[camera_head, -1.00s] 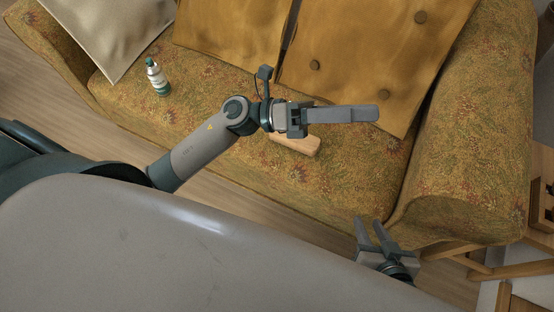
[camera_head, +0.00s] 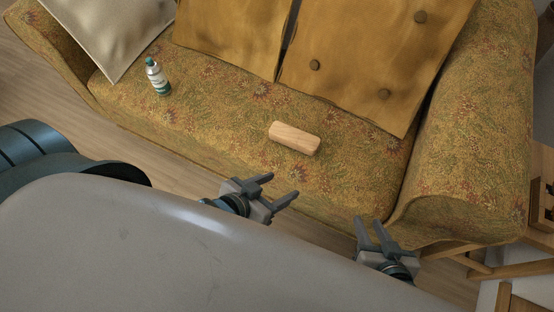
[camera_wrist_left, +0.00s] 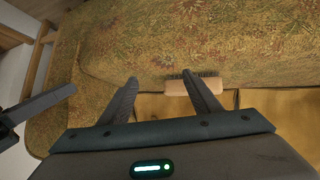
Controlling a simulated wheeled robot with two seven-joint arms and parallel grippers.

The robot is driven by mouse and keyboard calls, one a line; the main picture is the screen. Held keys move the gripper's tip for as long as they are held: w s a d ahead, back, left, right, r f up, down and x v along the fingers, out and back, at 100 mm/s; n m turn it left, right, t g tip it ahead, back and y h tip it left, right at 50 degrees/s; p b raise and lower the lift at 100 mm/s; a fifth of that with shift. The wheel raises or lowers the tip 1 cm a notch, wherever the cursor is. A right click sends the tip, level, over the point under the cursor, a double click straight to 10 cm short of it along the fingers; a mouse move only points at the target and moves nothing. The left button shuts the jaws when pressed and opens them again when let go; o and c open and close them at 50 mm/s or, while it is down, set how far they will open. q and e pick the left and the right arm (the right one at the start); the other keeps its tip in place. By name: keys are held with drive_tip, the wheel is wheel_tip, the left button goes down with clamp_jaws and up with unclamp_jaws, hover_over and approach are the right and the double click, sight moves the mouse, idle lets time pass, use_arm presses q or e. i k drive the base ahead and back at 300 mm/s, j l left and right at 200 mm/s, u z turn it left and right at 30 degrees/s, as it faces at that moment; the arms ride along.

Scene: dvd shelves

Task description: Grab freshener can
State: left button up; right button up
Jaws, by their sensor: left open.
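The freshener can (camera_head: 157,77), a white and teal bottle-like can, stands on the sofa seat at the upper left in the head view. My left gripper (camera_head: 284,187) is open and empty in front of the sofa's front edge, well to the right of the can and lower in the picture. Its spread fingers (camera_wrist_left: 160,76) also show in the left wrist view, where the can is not visible. My right gripper (camera_head: 369,220) has its fingers apart and empty, near the sofa's front right corner.
A wooden brush (camera_head: 294,138) lies on the seat (camera_head: 220,120), between the can and the right armrest (camera_head: 470,150). It also shows in the left wrist view (camera_wrist_left: 207,86). A beige pillow (camera_head: 110,30) and mustard back cushions (camera_head: 370,60) stand behind. A wooden chair (camera_head: 500,262) is at right.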

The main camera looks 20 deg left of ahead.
sight(155, 73)
drive_tip(key=u, duration=1.7)
drive_tip(key=i+j+z, duration=0.1)
drive_tip(key=z, duration=0.3)
drive_tip(key=j+z, duration=0.2)
drive_tip(key=z, duration=0.25)
drive_tip(key=j+z, duration=0.2)
drive_tip(key=z, duration=0.2)
drive_tip(key=j+z, duration=0.45)
drive_tip(key=j, duration=1.55)
drive_tip(key=i, duration=0.25)
